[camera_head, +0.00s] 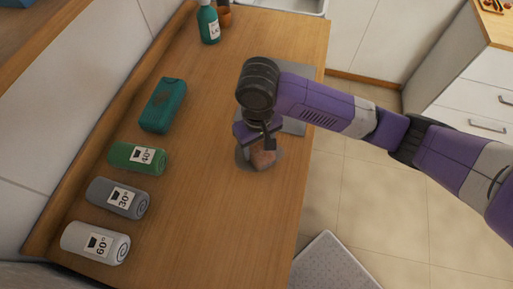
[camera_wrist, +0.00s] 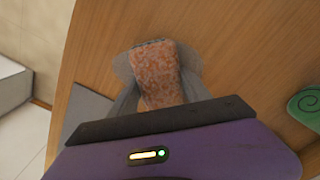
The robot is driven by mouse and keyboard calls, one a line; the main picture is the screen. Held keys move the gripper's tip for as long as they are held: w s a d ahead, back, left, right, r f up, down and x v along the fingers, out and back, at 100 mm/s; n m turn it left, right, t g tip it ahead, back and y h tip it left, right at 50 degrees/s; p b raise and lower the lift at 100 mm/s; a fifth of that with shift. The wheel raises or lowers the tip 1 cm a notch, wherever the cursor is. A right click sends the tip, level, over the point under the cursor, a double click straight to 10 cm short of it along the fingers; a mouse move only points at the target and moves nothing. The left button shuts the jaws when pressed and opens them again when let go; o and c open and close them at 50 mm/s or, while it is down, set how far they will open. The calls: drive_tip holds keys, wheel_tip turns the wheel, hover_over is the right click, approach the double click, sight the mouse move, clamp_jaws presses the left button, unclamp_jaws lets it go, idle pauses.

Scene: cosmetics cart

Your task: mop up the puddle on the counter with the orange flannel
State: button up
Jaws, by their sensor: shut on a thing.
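The orange flannel (camera_head: 264,159), speckled orange and brown, is under my gripper (camera_head: 256,141) near the counter's right edge. It also shows in the wrist view (camera_wrist: 157,70), where it sticks out beyond my gripper. My gripper is shut on the flannel and points down at the counter (camera_head: 200,190).
On the left stand a teal case (camera_head: 163,105) and rolled green (camera_head: 137,158), grey (camera_head: 117,197) and white (camera_head: 95,242) towels. A green bottle (camera_head: 208,24) is at the back. A grey flat panel (camera_head: 295,126) lies partly behind my arm. The counter's front is clear.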

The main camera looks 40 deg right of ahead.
drive_tip(key=shift+w+d+r, duration=0.1)
drive_tip(key=shift+w+d, duration=0.65)
drive_tip(key=shift+d, duration=0.3)
wheel_tip(320, 180, up, 3)
drive_tip(key=p, duration=0.3)
drive_tip(key=shift+r, duration=2.5)
drive_tip(key=shift+d+f, duration=0.1)
drive_tip(key=shift+f, duration=0.05)
